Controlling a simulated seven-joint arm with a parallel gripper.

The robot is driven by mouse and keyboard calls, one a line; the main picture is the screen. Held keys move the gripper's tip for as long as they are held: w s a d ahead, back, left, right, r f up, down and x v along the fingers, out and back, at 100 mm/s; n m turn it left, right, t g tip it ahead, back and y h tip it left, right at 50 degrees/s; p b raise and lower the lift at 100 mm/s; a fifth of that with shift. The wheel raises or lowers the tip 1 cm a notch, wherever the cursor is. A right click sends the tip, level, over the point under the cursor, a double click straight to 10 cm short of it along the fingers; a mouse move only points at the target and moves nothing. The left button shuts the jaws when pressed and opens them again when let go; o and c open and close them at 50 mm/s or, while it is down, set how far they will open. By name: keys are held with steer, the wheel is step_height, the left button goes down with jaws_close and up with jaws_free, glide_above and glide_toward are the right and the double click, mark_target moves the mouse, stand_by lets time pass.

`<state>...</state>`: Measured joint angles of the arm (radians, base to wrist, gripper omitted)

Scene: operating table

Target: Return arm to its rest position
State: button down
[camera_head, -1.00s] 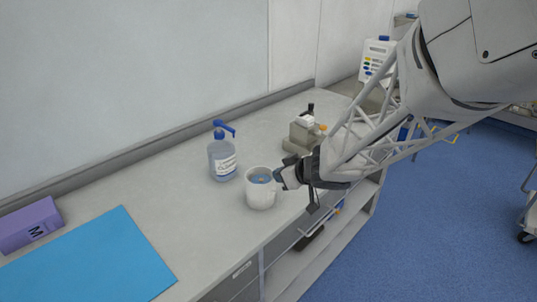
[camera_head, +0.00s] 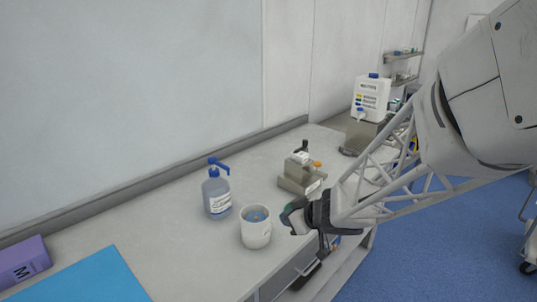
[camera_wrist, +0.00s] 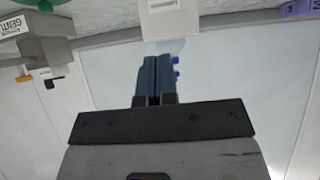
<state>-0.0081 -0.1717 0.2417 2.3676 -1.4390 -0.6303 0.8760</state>
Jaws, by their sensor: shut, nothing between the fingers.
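My arm reaches in from the right in the head view. My gripper (camera_head: 288,218) is over the counter's front edge, just right of the white cup (camera_head: 256,233), with a small gap between them in the picture. Small blue items show inside the cup. In the wrist view my gripper (camera_wrist: 153,62) has its two dark fingers together, with nothing held between them.
A pump bottle (camera_head: 217,194) stands left of the cup, and a metal device (camera_head: 300,174) stands behind my gripper. A white canister (camera_head: 370,98) is farther back. A purple box (camera_head: 22,262) and blue sheet (camera_head: 85,282) lie front left. Blue floor is open at right.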

steer(key=s+d+r+m+t+h, duration=0.1)
steer(key=s+d+r+m+h, duration=0.25)
steer(key=d+h, duration=0.2)
steer(key=s+d+r+m+t+h, duration=0.1)
steer(key=s+d+r+m+h, duration=0.3)
steer(key=d, duration=0.3)
steer(key=s+a+r+m+g+y, duration=0.1)
steer(key=s+g, duration=0.6)
steer(key=s, duration=1.1)
steer(key=shift+s+a+r+m, duration=0.15)
steer(key=shift+s+r+m, duration=0.25)
steer(key=shift+m, duration=0.05)
